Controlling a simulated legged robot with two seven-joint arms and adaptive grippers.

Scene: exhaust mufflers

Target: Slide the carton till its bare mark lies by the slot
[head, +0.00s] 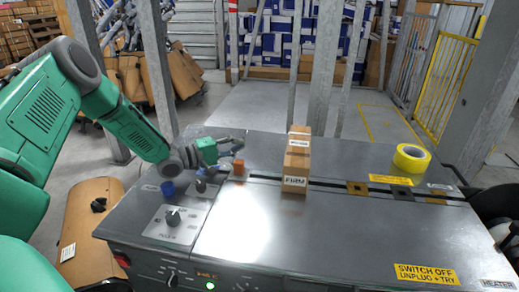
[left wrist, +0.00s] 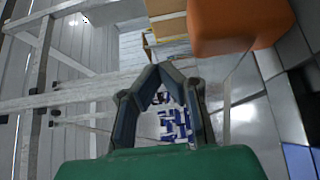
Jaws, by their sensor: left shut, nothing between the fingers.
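The carton (head: 296,165) is a tall tan-brown box standing upright on the grey metal table, across the dark slot line (head: 335,186). It has one white label at its top and another, reading "FIRM", low on its front. I cannot make out a bare mark on it. My left gripper (head: 240,143) is shut and empty, to the left of the carton and apart from it. In the left wrist view its fingers (left wrist: 164,70) meet in an arch. A tan surface, possibly the carton, shows behind them. My right gripper is not in view.
An orange block (head: 238,167) sits just below my left gripper and looms close in the left wrist view (left wrist: 235,22). A blue knob (head: 168,188) and a dial (head: 173,217) are at the left. Yellow tape (head: 411,158) lies at the right. The front middle is clear.

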